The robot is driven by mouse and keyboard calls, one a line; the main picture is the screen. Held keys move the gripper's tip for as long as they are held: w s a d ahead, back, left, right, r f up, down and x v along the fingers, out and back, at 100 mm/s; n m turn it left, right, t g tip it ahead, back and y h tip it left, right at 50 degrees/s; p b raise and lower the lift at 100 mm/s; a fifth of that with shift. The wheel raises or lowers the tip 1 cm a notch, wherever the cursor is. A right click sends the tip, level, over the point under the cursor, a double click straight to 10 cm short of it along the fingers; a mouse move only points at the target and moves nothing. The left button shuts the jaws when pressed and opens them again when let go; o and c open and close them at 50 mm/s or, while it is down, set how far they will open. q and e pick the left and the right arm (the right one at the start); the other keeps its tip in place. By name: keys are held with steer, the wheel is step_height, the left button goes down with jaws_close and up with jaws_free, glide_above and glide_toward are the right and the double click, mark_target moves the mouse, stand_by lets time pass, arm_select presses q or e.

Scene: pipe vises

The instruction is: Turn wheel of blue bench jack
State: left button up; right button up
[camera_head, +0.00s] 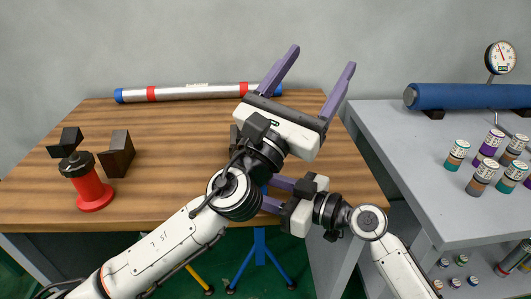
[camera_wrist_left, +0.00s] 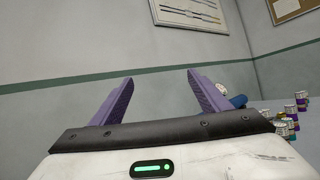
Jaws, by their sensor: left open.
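The blue bench jack is mostly hidden behind my arms in the head view. A small blue patch (camera_head: 264,189) near the table's front edge may be part of it. Its wheel cannot be made out. My left gripper (camera_head: 323,57) is open and empty, raised above the table with its purple fingers pointing up and away. Its fingers also show in the left wrist view (camera_wrist_left: 160,80) with only wall between them. My right gripper (camera_head: 270,194) is low by the table's front edge, fingers pointing left. Its fingers are apart, but their tips are partly covered by my left arm.
A red bench jack (camera_head: 93,190) stands at the left beside dark blocks (camera_head: 117,154). A silver pipe (camera_head: 195,92) lies along the back of the wooden table (camera_head: 175,180). The grey bench (camera_head: 385,135) at right holds a blue pipe (camera_head: 470,96), several cans and a dial gauge (camera_head: 500,57).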

steer(key=shift+f, duration=0.15)
arm_select(q)
steer(key=a+m+g+h, duration=0.7)
steer(key=a+m+g, duration=0.1)
steer(key=a+g, duration=0.65)
steer(key=f+y, duration=0.1)
steer(key=f, duration=0.4)
steer(key=f+g+y, duration=0.1)
steer(key=f, duration=0.5)
steer(key=f+y, duration=0.2)
steer(key=f, duration=0.3)
steer(key=shift+s+a+f+n+g, duration=0.25)
steer(key=shift+s+a+f+n, duration=0.05)
steer(key=shift+s+a, duration=0.1)
steer(key=d, duration=0.6)
steer(key=shift+w+f, duration=0.15)
steer(key=shift+w, duration=0.25)
steer(key=shift+w+d, duration=0.1)
steer(key=shift+d, duration=0.5)
steer(key=c, duration=1.1)
